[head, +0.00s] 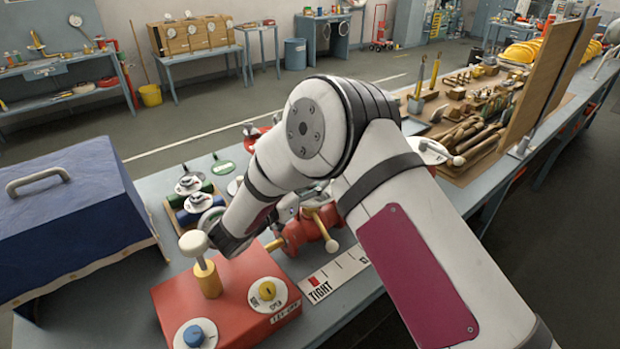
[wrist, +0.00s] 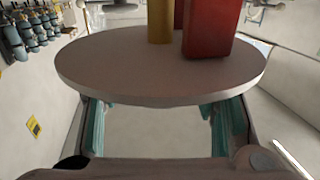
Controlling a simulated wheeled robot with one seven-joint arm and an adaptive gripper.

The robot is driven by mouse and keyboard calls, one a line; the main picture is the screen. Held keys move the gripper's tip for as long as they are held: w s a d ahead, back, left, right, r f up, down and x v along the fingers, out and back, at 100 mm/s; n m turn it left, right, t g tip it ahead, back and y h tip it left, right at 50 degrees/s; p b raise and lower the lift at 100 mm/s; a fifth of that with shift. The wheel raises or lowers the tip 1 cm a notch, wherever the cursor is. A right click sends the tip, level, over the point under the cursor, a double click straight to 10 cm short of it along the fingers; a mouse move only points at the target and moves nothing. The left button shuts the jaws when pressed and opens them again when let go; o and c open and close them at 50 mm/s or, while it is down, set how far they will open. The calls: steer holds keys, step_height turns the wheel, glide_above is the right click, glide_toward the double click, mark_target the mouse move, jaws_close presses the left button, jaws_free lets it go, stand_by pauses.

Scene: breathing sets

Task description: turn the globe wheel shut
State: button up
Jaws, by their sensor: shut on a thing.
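In the wrist view, a pale round disc, seemingly the globe wheel (wrist: 160,80), fills the space ahead of my gripper (wrist: 158,112). The teal finger pads stand on either side below its rim, and their tips are hidden behind it. A brass stem (wrist: 160,22) rises from the disc, with a red body (wrist: 208,32) beside it. In the head view, my dark gripper end (head: 232,243) is low between a red box (head: 235,290) and a red valve body (head: 308,230) with brass stems. My arm hides the fingers and the grip there.
A cream knob (head: 194,242) on a brass post stands on the red box, close left of my gripper. A card marked TIGHT (head: 332,272) lies to the right. A blue covered case (head: 75,215) is at left.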

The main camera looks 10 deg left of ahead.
steer(key=shift+w+r, duration=0.15)
steer(key=shift+r, duration=0.1)
steer(key=o, duration=1.2)
steer(key=shift+c, duration=0.2)
steer(key=shift+f, duration=0.1)
step_height(320, 180, up, 10)
